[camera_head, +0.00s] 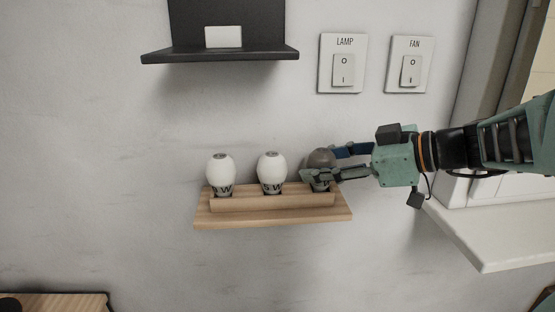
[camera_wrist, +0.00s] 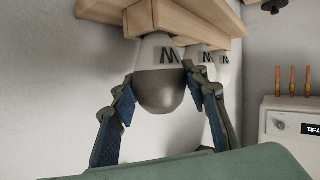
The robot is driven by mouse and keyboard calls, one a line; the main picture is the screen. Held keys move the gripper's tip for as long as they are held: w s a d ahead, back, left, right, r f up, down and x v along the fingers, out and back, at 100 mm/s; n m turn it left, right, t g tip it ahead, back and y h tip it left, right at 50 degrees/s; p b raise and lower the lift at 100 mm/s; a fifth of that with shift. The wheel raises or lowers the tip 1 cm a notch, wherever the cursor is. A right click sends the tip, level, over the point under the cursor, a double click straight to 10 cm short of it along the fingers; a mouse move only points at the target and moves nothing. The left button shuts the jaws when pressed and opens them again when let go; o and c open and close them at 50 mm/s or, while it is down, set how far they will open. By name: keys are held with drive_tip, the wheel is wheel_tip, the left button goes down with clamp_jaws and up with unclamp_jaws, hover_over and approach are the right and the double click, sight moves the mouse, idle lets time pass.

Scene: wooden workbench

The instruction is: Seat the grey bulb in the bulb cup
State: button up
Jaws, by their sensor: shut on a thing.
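The grey bulb (camera_head: 321,158) stands in the right-hand place of a wooden wall rack (camera_head: 345,213). In the wrist view the grey bulb (camera_wrist: 162,92) shows a dark grey globe and a pale collar with black lettering, its base against the rack. My gripper (camera_head: 320,166) reaches in from the right and is shut on the grey bulb, one blue-padded finger on each side. The fingers also flank it in the wrist view (camera_wrist: 158,84). I cannot make out a bulb cup in either view.
Two white bulbs stand in the rack, one in the middle (camera_head: 271,170) and one at the left (camera_head: 220,172). A black shelf (camera_head: 220,56) is above. Lamp (camera_head: 343,63) and fan (camera_head: 409,64) switches are on the wall. A pale ledge (camera_head: 485,240) is at right.

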drive_tip(key=o, duration=1.3)
drive_tip(key=shift+c, duration=0.2)
drive_tip(key=v, duration=1.2)
